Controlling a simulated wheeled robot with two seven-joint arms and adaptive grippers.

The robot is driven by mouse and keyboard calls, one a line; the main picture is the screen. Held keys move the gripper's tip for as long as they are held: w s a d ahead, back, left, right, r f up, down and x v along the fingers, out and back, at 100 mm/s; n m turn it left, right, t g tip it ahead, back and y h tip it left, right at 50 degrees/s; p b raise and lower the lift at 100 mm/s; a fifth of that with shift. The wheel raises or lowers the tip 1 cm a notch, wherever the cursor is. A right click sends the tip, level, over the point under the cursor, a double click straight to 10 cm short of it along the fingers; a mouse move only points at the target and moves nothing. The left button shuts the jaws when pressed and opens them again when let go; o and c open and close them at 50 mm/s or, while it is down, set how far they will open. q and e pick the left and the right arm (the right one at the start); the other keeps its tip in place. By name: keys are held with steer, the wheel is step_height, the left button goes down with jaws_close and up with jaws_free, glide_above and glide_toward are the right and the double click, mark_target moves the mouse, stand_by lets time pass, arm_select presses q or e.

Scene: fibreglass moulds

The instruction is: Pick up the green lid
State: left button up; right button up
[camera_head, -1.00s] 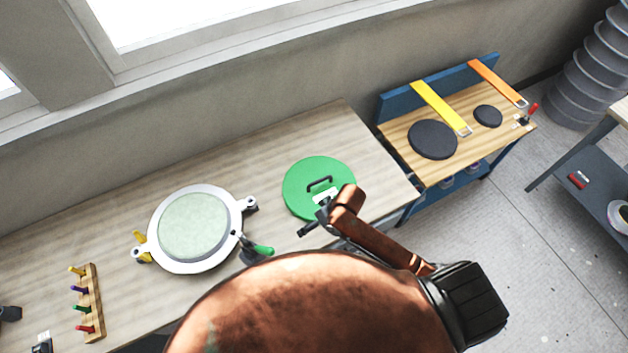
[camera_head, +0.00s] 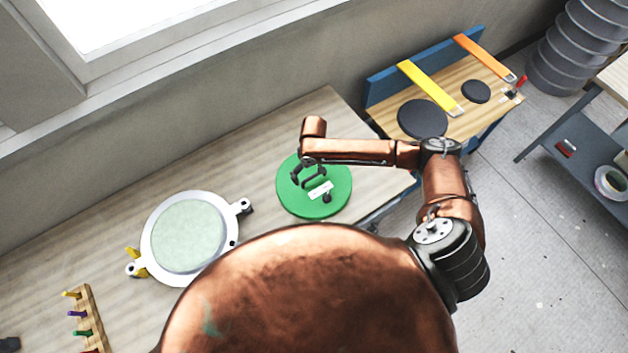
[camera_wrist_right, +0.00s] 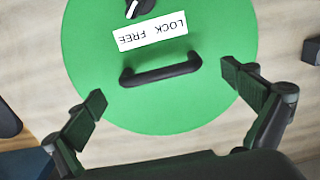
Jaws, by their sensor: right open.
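The green lid (camera_head: 330,200) is a round disc lying flat on the wooden bench. It has a black handle, a black knob and a white label; in the right wrist view the lid (camera_wrist_right: 100,55) shows its label reading "LOCK FREE". My right gripper (camera_head: 312,177) is over the lid. In the right wrist view my right gripper (camera_wrist_right: 172,92) is open, with one finger on each side of the black handle (camera_wrist_right: 160,72). The handle lies between and slightly beyond the fingers, and nothing is gripped. My left gripper is not in view.
A round white-rimmed mould (camera_head: 234,228) with clamps sits left of the lid on the bench (camera_head: 100,225). A rack of coloured pegs (camera_head: 92,305) stands at lower left. A smaller table with black discs (camera_head: 422,119) and yellow and orange straps is at the upper right.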

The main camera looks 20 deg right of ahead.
mark_target(314, 175)
step_height(314, 175, down, 4)
steer(key=shift+f, duration=0.1)
steer(key=c, duration=1.4)
steer(key=shift+c, duration=0.2)
